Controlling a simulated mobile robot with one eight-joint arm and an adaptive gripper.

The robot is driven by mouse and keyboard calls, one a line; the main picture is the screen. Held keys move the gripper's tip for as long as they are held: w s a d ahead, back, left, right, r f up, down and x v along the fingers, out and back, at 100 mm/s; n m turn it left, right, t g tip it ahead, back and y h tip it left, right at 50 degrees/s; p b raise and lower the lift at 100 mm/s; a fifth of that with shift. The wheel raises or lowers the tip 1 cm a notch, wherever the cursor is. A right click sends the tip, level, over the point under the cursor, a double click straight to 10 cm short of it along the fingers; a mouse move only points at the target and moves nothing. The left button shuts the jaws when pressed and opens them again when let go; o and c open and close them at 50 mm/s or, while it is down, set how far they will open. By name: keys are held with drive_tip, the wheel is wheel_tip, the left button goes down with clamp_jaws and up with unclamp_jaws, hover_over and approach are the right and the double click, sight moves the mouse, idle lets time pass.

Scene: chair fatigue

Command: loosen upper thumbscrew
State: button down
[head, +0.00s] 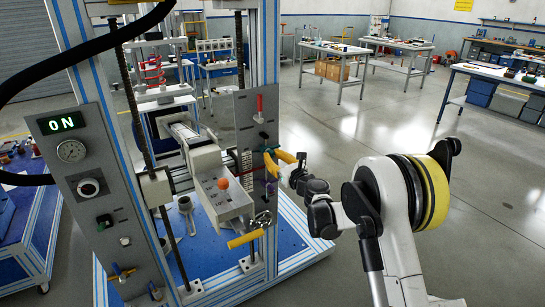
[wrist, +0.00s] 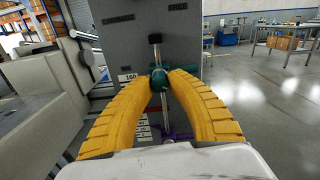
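The upper thumbscrew (wrist: 159,79) is a teal-green knob on the face of a dark grey panel (wrist: 120,55). My gripper (wrist: 160,82) has its two yellow ribbed fingers on either side of it, and the fingertips appear to touch the knob. In the head view my gripper (head: 272,158) reaches in from the right to the panel (head: 247,122) on the right post, and the fingers mostly hide the knob there. A purple lower thumbscrew (wrist: 178,137) sits below, partly hidden behind the fingers and my wrist; it also shows in the head view (head: 271,188).
A black-tipped lever (wrist: 155,39) stands above the thumbscrew; a red handle (head: 260,103) is on the panel. The left panel's display (head: 61,122) reads ON. Open floor lies right.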

drive_tip(key=shift+n, duration=0.3)
drive_tip(key=n+b, duration=0.1)
drive_tip(key=n, duration=0.8)
drive_tip(key=shift+d+n, duration=0.1)
drive_tip(key=shift+n, duration=0.3)
drive_tip(key=n, duration=0.3)
drive_tip(key=shift+r+n+b, duration=0.1)
drive_tip(key=shift+n+b, duration=0.2)
drive_tip(key=shift+n, duration=0.1)
drive_tip(key=n, duration=0.5)
drive_tip(key=shift+n, duration=2.3)
drive_tip(key=shift+r, duration=0.1)
